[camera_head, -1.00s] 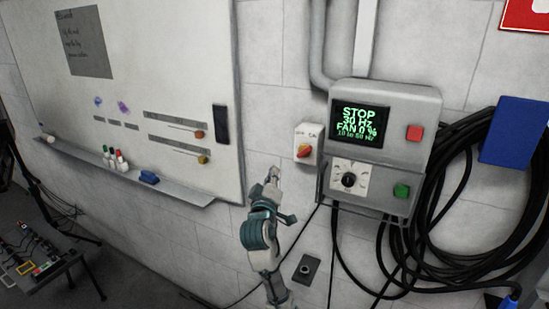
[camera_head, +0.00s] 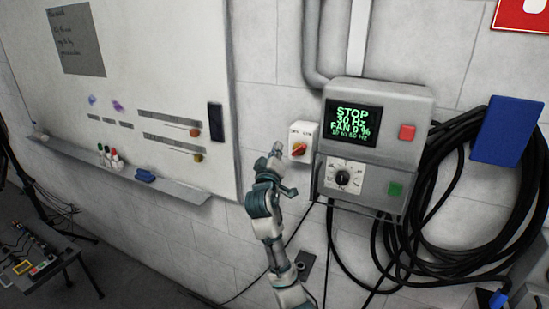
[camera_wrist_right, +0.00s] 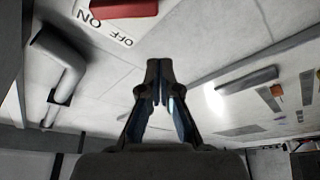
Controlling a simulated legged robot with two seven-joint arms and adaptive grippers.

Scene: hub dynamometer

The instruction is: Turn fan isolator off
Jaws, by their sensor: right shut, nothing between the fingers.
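My right gripper (camera_head: 278,148) is shut and empty, just left of the isolator and apart from the handle as far as I can tell. In the right wrist view the closed fingertips (camera_wrist_right: 160,72) point toward the wall; the red handle (camera_wrist_right: 122,8) and upside-down ON and OFF lettering show at the top edge. My left gripper is out of view.
The grey control unit (camera_head: 386,98) shows STOP, 30 Hz and FAN 0 %. It has a red button (camera_head: 407,132), a green button (camera_head: 395,189) and a black dial (camera_head: 343,177). Black cables hang right. A whiteboard (camera_head: 180,75) with a tray is left.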

